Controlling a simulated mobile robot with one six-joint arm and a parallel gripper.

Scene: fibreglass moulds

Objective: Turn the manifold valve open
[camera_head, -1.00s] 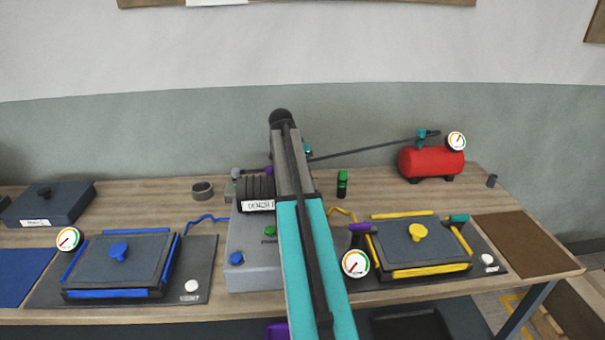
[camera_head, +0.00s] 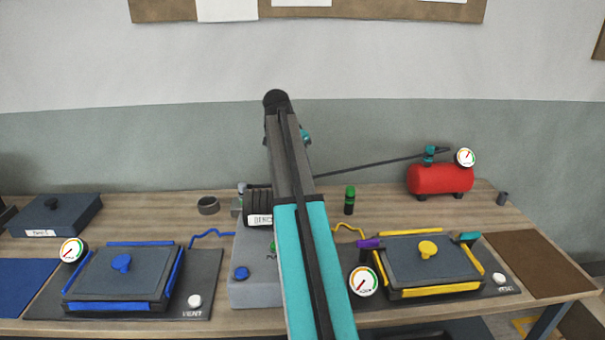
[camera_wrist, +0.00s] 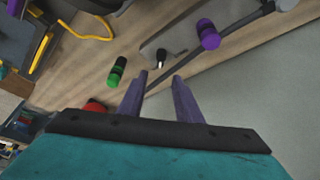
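A purple cylindrical handle (camera_wrist: 208,34) sits at a dark pipe (camera_wrist: 240,24) in the wrist view; I take it for the manifold valve but cannot be sure. My gripper (camera_wrist: 160,78) has two purple fingers, spread apart with nothing between them. The handle is up and right of the fingertips, apart from them. A dark knob (camera_wrist: 163,58) on a pale stem is just beyond the fingertips. In the head view my arm hides my gripper and most of the grey bench unit (camera_head: 258,288).
A green-capped bottle (camera_head: 349,201) stands right of my arm, and left of the fingers in the wrist view (camera_wrist: 116,72). A red tank (camera_head: 440,179) with a gauge is at the back right. A blue-edged mould (camera_head: 122,275) and a yellow-edged mould (camera_head: 428,261) flank the bench unit.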

